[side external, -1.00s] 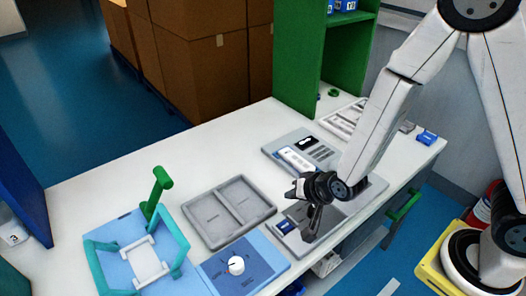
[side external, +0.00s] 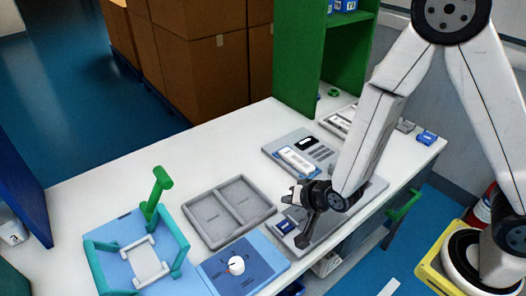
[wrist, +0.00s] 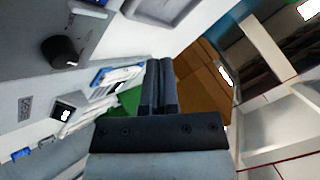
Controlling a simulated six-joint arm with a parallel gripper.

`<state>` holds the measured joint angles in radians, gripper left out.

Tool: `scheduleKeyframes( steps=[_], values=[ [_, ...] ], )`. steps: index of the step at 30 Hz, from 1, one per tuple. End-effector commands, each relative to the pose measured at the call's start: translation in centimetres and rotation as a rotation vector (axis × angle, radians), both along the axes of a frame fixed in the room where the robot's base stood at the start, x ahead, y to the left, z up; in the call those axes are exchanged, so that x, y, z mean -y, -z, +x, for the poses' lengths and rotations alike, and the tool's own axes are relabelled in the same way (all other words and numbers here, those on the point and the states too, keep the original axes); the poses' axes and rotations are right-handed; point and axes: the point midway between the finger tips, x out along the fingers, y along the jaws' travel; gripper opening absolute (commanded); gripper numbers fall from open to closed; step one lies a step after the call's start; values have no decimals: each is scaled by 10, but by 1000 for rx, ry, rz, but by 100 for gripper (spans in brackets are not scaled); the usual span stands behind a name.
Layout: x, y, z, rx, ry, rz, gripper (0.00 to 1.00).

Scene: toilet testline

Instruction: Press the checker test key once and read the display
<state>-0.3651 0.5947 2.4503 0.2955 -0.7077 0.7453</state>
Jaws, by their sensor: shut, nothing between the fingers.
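A grey panel (side external: 330,222) lies near the bench's front edge, partly hidden under my wrist. It carries a blue-and-white window (side external: 284,226), probably the display; I cannot read it. In the wrist view, a dark round raised key (wrist: 66,51) stands on this grey panel (wrist: 35,20), left of the fingers. In the side view the key is hidden. My gripper (side external: 291,196) is shut and empty above the panel, pointing roughly level toward the back left. Its dark fingers (wrist: 160,65) lie together in the wrist view, apart from the key.
Behind is another grey unit (side external: 323,153) with a white device (side external: 297,160). A grey two-part tray (side external: 229,210), a blue plate with a white knob (side external: 237,265) and a teal fixture (side external: 150,215) stand left. Bare bench (side external: 110,195) shows further left.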

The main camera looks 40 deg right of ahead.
Motion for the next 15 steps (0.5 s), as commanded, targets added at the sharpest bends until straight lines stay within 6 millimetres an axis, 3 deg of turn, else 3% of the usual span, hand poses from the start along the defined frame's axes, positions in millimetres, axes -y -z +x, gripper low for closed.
scheduleKeyframes(
  steps=[15],
  values=[
    [0, 46, -1, -2, -1, 0, 0]
  ],
)
